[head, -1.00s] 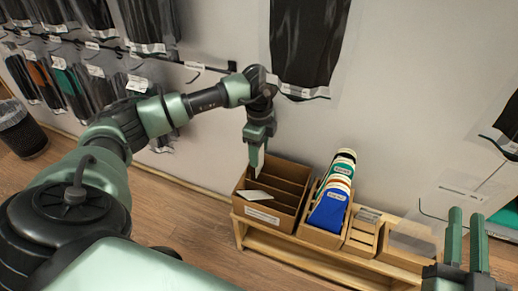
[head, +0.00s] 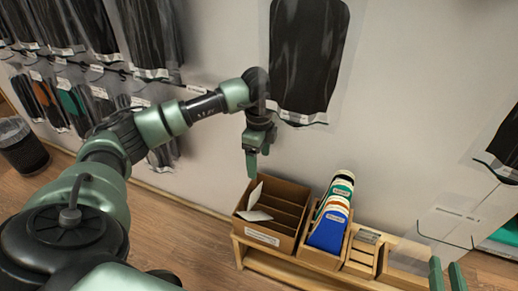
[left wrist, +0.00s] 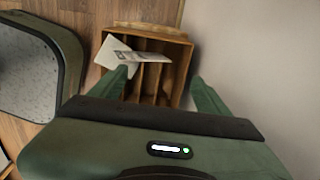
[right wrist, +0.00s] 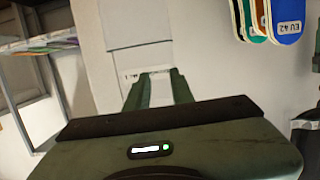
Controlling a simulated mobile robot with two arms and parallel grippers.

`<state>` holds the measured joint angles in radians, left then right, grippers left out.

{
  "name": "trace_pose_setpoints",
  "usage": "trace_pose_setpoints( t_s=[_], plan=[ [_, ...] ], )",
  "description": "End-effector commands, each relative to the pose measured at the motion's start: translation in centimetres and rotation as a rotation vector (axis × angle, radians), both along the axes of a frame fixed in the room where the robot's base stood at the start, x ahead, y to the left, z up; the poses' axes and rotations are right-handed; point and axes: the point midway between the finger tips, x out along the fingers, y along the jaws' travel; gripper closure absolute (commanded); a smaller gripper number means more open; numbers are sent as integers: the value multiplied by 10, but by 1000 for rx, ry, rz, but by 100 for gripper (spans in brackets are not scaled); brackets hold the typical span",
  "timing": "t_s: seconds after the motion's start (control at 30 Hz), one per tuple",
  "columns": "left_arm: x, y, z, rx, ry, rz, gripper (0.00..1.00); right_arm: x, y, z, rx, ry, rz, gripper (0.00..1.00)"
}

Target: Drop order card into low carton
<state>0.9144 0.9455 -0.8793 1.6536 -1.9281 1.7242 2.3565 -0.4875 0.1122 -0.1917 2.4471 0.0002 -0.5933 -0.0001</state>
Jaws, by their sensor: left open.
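The low carton (head: 291,187) is a brown box with several upright dividers on the wooden bench. Two pale cards are at its left end: one stands tilted (head: 255,194), the other lies flatter (head: 254,215). I cannot tell which is the order card. In the left wrist view one card (left wrist: 113,52) overhangs the carton's left rim, and a printed card (left wrist: 146,57) lies across the dividers. My left gripper (head: 258,160) is open and empty above the carton, apart from the cards.
A box of coloured insoles (head: 329,230) stands right of the carton, with a small wooden holder (head: 363,250) beside it. The bench (head: 275,267) stands along the wall. Bagged dark items hang above; a bin (head: 24,148) stands at far left.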

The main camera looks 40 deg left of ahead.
Motion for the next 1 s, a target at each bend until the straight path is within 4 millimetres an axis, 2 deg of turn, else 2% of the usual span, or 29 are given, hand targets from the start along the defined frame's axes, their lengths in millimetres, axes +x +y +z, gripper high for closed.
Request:
trace_pose_setpoints(
  t_s=[0.1,0.37,0.87,1.0],
  plan=[
    [0,0,17,1,-1,0,23,-8,-5,-17,-25,99,-6,77],
    [0,0,30,1,0,0,23,-18,-10,-37,-49,203,-13,77],
    [0,0,30,1,0,0,23,-18,-10,-38,-50,207,-14,77],
    [-3,0,28,-14,15,-24,23,-16,-8,-33,-52,198,-7,77]
  ],
)
